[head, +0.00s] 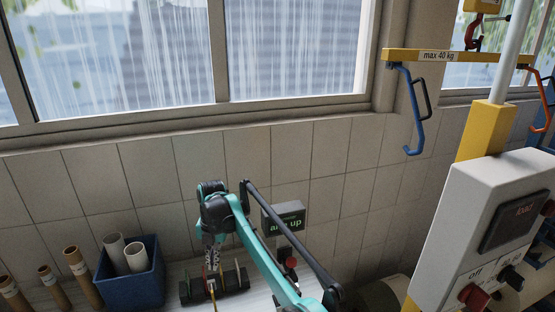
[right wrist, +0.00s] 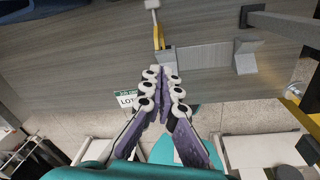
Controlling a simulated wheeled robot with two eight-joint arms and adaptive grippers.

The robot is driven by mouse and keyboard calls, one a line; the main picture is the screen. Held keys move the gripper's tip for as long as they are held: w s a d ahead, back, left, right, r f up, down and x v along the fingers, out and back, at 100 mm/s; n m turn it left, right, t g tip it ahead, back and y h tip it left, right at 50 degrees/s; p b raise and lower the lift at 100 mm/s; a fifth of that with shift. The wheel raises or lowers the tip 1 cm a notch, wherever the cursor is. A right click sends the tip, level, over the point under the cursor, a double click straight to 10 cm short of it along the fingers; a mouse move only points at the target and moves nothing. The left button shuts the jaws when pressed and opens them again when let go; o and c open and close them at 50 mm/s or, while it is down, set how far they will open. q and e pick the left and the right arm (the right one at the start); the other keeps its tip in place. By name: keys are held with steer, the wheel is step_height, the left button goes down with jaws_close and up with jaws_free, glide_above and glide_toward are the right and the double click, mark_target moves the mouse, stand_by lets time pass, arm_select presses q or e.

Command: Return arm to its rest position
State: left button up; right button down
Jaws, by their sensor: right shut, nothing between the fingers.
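My right arm, teal and black, rises from the bottom middle of the head view and bends down at its wrist. My right gripper (head: 212,262) points down just over or beside a dark bracketed holder (head: 232,283) on the pale bench; I cannot tell whether they touch. In the right wrist view the right gripper (right wrist: 161,75) has its purple, white-rollered fingers together at the tips, with nothing between them. A thin yellow-handled piece (right wrist: 158,35) lies just beyond the fingertips. My left gripper is not in view.
A blue bin (head: 133,285) with white tubes stands left, beside several brown tubes. A dark box (head: 284,218) with green lettering stands behind my arm. At right are a grey control box (head: 470,240) and a yellow lifting bar (head: 450,57) with a blue hook (head: 416,125).

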steer(key=s+d+r+m+t, duration=0.1)
steer(key=d+r+m, duration=0.45)
steer(key=d, duration=0.35)
steer(key=s+d+r+m+t, duration=0.1)
steer(key=d+r+m, duration=0.45)
steer(key=d, duration=0.25)
steer(key=s+d+m+t, duration=0.2)
steer(key=s+d+m, duration=0.4)
steer(key=d, duration=0.2)
steer(key=s+d+m+t, duration=0.1)
steer(key=s+d+m, duration=0.4)
steer(key=d+m, duration=0.25)
steer(key=s+d+f+m+t+h, duration=0.1)
steer(key=s+d+f+m, duration=0.4)
steer(key=s+m, duration=0.15)
steer(key=s+d+f+m+t, duration=0.2)
steer(key=s+d+f+m, duration=0.25)
steer(key=s, duration=0.25)
arm_select(q)
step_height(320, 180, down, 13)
steer(key=b, duration=1.3)
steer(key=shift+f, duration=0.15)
arm_select(e)
step_height(320, 180, down, 13)
steer(key=shift+d, duration=0.4)
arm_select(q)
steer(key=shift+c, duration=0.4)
arm_select(e)
steer(key=shift+m, duration=0.25)
